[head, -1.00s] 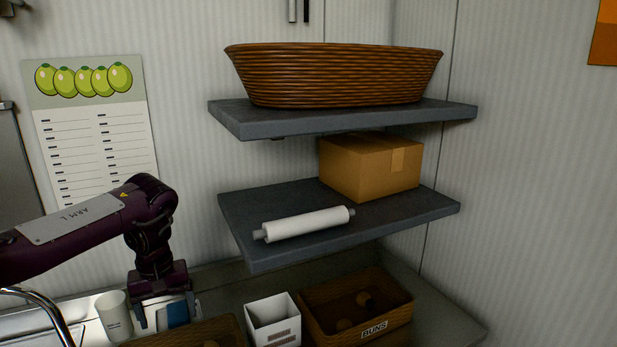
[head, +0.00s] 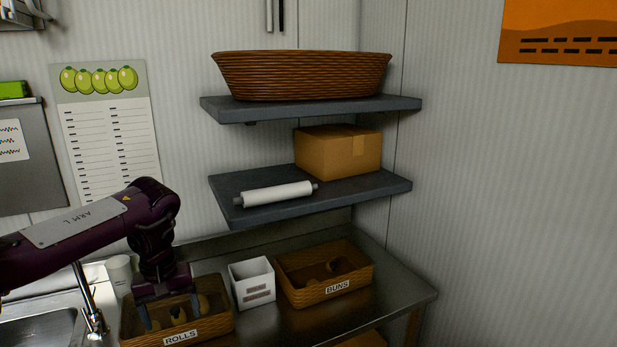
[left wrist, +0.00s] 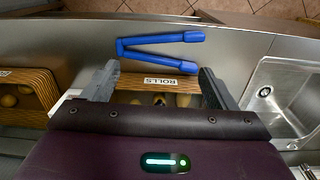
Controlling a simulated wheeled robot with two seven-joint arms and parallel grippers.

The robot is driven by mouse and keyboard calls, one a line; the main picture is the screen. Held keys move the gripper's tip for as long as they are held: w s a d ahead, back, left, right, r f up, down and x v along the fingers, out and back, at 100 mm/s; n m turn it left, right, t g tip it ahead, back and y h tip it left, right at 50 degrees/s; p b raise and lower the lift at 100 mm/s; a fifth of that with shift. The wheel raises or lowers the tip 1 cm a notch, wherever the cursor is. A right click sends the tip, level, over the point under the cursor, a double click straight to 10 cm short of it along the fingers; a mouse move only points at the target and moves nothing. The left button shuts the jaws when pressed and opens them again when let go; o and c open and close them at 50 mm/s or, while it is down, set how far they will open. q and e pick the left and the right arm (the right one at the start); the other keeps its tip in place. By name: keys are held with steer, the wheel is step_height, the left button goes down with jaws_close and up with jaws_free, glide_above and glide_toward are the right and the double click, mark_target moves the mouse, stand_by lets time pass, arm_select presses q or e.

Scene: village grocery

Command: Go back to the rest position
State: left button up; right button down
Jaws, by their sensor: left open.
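My left gripper (head: 172,308) points down over the wicker rolls basket (head: 212,324), with its fingers apart and nothing seen between them. In the left wrist view the two fingers of the gripper (left wrist: 158,86) are spread wide. Blue tongs (left wrist: 160,44) lie beyond the fingertips on the metal counter, by the labelled front of the basket; they do not touch the fingers in that picture. Several rolls (head: 178,313) lie in the basket, partly hidden by the gripper. My right gripper is not in view.
A white box (head: 252,284) and the buns basket (head: 350,283) stand right of the rolls basket. A white cup (head: 119,273), tap (head: 92,305) and sink (head: 35,330) are at left. Two shelves (head: 350,191) hang above, with a rolling pin (head: 275,195), carton and large basket.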

arm_select(q)
steer(key=d+f+m+t+h+b, duration=0.1)
steer(key=d+f+m+h+b, duration=0.45)
steer(key=d+f, duration=1.7)
steer(key=s+d+f+m+t+h, duration=0.1)
steer(key=s+d+f+m, duration=0.1)
steer(key=f, duration=0.5)
steer(key=s+d+f+m+t+h, duration=0.1)
steer(key=s+f+m+h, duration=0.1)
steer(key=f, duration=0.6)
steer(key=s+a+f+n+t+y+b, duration=0.15)
steer(key=s+a+f, duration=0.25)
steer(key=s+f, duration=0.6)
steer(key=s+a+f+n+y+b, duration=0.1)
steer(key=s+a+f+y, duration=0.2)
steer(key=s+a+f, duration=0.7)
steer(key=s+a+f+g+y, duration=0.1)
steer(key=s+f, duration=0.3)
steer(key=s, duration=0.4)
steer(key=s+a+f+g+y+b, duration=0.1)
steer(key=s+a+f, duration=0.2)
steer(key=s, duration=0.6)
steer(key=s+a+f+g+y, duration=0.1)
steer(key=s+a+f+y, duration=0.1)
steer(key=s+f, duration=0.3)
steer(key=s, duration=0.4)
steer(key=shift+f+b, duration=0.35)
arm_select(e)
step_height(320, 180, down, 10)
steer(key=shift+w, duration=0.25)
